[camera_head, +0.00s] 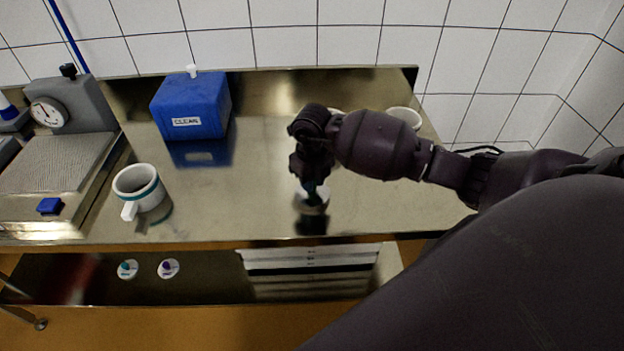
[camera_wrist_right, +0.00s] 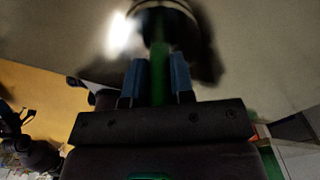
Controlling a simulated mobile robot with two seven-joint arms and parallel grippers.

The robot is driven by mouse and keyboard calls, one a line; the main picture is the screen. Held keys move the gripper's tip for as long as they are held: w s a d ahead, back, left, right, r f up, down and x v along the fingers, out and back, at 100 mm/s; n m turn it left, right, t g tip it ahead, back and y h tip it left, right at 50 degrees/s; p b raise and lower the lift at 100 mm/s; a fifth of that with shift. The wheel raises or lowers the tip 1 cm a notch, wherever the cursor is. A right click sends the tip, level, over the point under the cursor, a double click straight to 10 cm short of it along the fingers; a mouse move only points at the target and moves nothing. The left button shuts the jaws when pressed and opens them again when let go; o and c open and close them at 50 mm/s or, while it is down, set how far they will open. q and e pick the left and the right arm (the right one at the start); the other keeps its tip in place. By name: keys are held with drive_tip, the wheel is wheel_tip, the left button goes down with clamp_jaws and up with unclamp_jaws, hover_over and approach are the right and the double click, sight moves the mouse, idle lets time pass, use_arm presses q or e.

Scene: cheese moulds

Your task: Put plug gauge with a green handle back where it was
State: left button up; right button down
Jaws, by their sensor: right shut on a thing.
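My right gripper (camera_head: 313,184) is over the middle of the steel table, pointing down. It is shut on the plug gauge with a green handle. In the right wrist view the green handle (camera_wrist_right: 159,75) stands between the two blue fingertips (camera_wrist_right: 157,82), with a round, dark and shiny gauge end beyond it. In the head view only a pale, round part of the gauge (camera_head: 313,199) shows below the fingers. I cannot tell whether it touches the tabletop. My left gripper is not in view.
A white mug with a teal band (camera_head: 138,188) stands on the left. A blue box marked CLEAN (camera_head: 192,104) is behind it, and a dial instrument (camera_head: 62,112) at far left. A white cup (camera_head: 404,117) is partly behind my arm. Two small knobbed discs (camera_head: 168,268) lie on the lower shelf.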

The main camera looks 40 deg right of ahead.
drive_tip(key=c, duration=1)
unclamp_jaws()
wheel_tip(320, 180, up, 12)
drive_tip(key=shift+r, duration=0.1)
